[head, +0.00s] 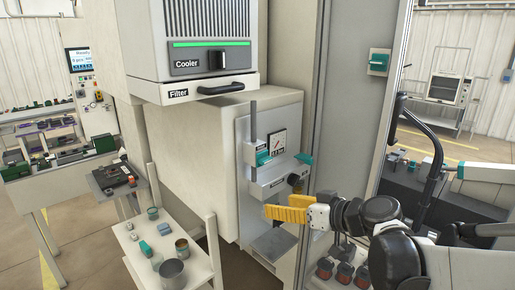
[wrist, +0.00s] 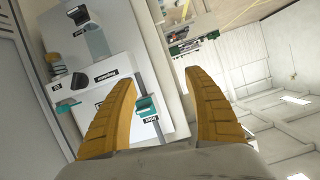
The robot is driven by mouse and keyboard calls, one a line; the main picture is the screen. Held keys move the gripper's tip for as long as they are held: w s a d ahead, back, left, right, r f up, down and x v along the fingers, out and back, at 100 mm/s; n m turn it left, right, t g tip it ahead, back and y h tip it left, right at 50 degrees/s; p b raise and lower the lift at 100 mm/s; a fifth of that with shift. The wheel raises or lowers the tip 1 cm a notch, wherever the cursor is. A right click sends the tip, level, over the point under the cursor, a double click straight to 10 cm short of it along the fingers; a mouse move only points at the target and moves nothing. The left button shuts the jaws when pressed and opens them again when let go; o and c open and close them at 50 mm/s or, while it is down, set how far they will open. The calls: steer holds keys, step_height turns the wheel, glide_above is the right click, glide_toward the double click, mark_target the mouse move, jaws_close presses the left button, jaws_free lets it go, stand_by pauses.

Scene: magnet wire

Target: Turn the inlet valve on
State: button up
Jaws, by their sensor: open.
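The wrist view also shows two teal handles, one (wrist: 147,104) between my fingers and one (wrist: 66,105) farther left. My gripper (head: 268,209) has yellow fingers, open and empty, in front of the panel's lower part. Its open fingers (wrist: 160,72) show apart in the wrist view, touching no handle visibly.
The cooler box (head: 212,62) and a filter drawer with a black handle (head: 226,87) overhang the panel. A small white table (head: 145,235) with cups and cans stands at lower left. A tall grey cabinet post (head: 340,110) is close on the right.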

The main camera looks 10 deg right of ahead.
mark_target(268, 161)
steer(key=w+d+r+n+t+y+p, duration=0.25)
steer(key=w+d+r, duration=0.2)
steer(key=w, duration=0.25)
steer(key=shift+m+t+h, duration=0.25)
steer(key=shift+m+t, duration=0.2)
steer(key=b+x, duration=0.1)
steer(key=x, duration=0.6)
steer(key=r+b+x, duration=0.1)
steer(key=x, duration=0.2)
steer(key=shift+a+b, duration=0.3)
steer(key=shift+a, duration=0.05)
steer(key=c, duration=1.2)
